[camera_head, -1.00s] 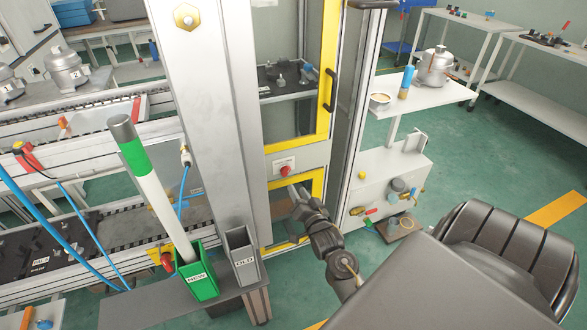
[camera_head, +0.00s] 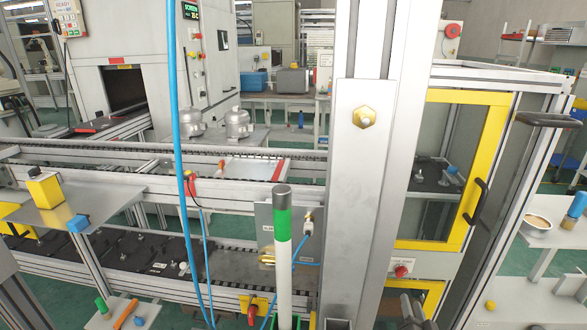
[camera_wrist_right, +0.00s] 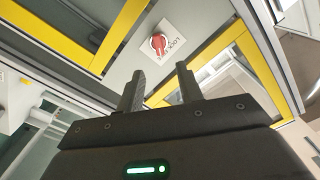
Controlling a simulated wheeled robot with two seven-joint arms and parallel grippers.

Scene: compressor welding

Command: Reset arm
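My right gripper (camera_head: 412,306) shows at the bottom edge of the head view, in front of the yellow-framed cabinet, below its red knob (camera_head: 401,270). In the right wrist view its two dark fingers (camera_wrist_right: 160,86) are apart with nothing between them. The red rotary knob (camera_wrist_right: 159,42) on its labelled grey plate appears just beyond the fingers, and I see no contact with it. My left gripper is in neither current view.
A tall grey post (camera_head: 362,200) stands left of the cabinet. A white and green rod (camera_head: 283,240) rises from a green holder at the bottom. A blue hose (camera_head: 178,130) hangs at left. The conveyor (camera_head: 130,178) crosses behind. A cabinet handle (camera_head: 475,200) sticks out at right.

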